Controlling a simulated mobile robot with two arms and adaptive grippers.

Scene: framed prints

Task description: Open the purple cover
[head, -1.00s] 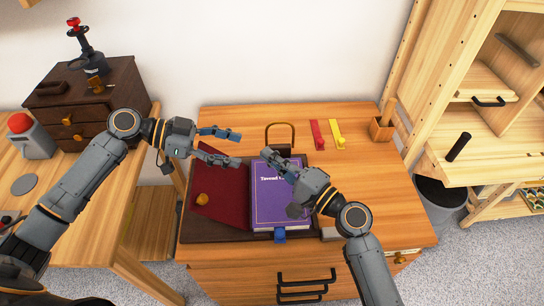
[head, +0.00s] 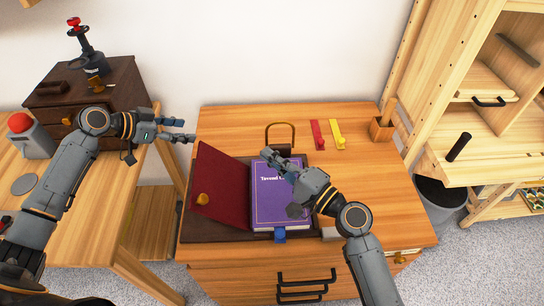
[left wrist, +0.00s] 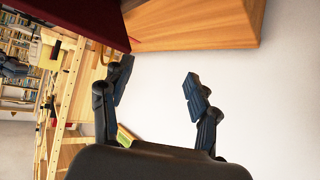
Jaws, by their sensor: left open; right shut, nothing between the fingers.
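A dark red flap (head: 222,185) with a gold knob (head: 203,198) stands tilted up on the book's left side. My right gripper (head: 271,158) is shut and empty over the book's upper edge, partly hiding the lettering; I cannot tell if it touches. My left gripper (head: 190,130) is open and empty, left of the desk and apart from the book. Its open fingers also show in the left wrist view (left wrist: 158,90).
A dark brown mat (head: 210,234) lies under the book. A red strip (head: 317,134) and a yellow strip (head: 337,134) lie at the desk's back. A small wooden cup (head: 381,129) stands at the back right. The desk's right side (head: 380,190) is mostly clear.

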